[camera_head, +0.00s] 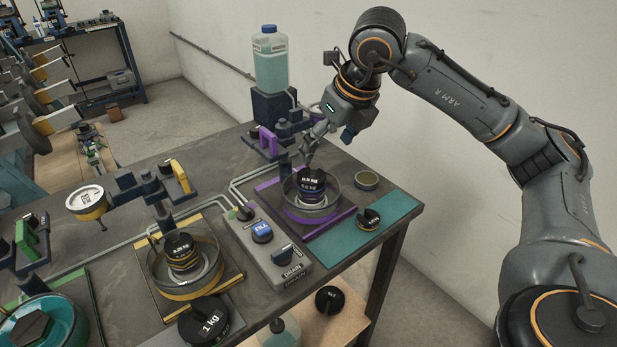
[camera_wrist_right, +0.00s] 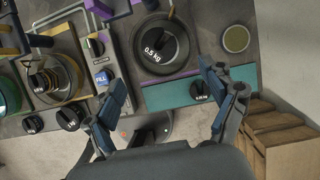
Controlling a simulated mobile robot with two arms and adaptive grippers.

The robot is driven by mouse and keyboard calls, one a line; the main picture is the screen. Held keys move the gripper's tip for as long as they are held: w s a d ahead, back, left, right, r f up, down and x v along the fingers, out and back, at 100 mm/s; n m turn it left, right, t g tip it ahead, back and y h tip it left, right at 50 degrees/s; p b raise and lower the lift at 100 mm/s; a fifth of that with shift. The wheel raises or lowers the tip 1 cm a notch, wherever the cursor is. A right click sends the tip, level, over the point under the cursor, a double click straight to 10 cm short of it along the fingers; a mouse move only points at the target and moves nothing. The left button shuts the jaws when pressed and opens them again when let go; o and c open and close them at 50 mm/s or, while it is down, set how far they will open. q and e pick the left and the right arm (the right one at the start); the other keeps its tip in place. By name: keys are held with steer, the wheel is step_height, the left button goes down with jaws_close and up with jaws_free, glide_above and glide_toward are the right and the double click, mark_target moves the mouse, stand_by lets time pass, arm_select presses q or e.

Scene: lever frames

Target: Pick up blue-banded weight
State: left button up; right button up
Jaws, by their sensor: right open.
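A stack of black weights (camera_head: 311,180) stands in the purple-trimmed round dish (camera_head: 338,203) at the back right of the table. A bluish-purple band shows low on the stack, but I cannot tell exactly which weight carries it. The top weight (camera_wrist_right: 158,44) reads 0.5 kg in the right wrist view and hides those under it. My right gripper (camera_head: 311,154) is above the stack, fingers downward. In the wrist view my right gripper (camera_wrist_right: 163,78) has its fingers wide apart, with nothing between them. My left gripper is not in view.
A teal mat (camera_head: 392,222) with a small black weight (camera_head: 369,217) lies right of the dish. A small round tin (camera_head: 367,180) sits behind it. A control box (camera_head: 265,250), a yellow-trimmed dish (camera_head: 215,277) and a 1 kg weight (camera_head: 203,322) stand left. A blue-capped bottle (camera_head: 271,62) stands behind.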

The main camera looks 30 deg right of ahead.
mark_target(317, 179)
steer(key=x, duration=0.4)
steer(key=shift+f, duration=0.15)
steer(key=shift+w+f, duration=0.2)
steer(key=p+x, duration=0.1)
steer(key=x, duration=0.1)
steer(key=shift+a+f, duration=0.1)
steer(key=shift+f, duration=0.35)
steer(key=shift+x, duration=1.05)
steer(key=shift+w+f, duration=0.1)
steer(key=c, duration=1.4)
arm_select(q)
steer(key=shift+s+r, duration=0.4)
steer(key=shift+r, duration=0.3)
arm_select(e)
steer(key=shift+c, duration=0.2)
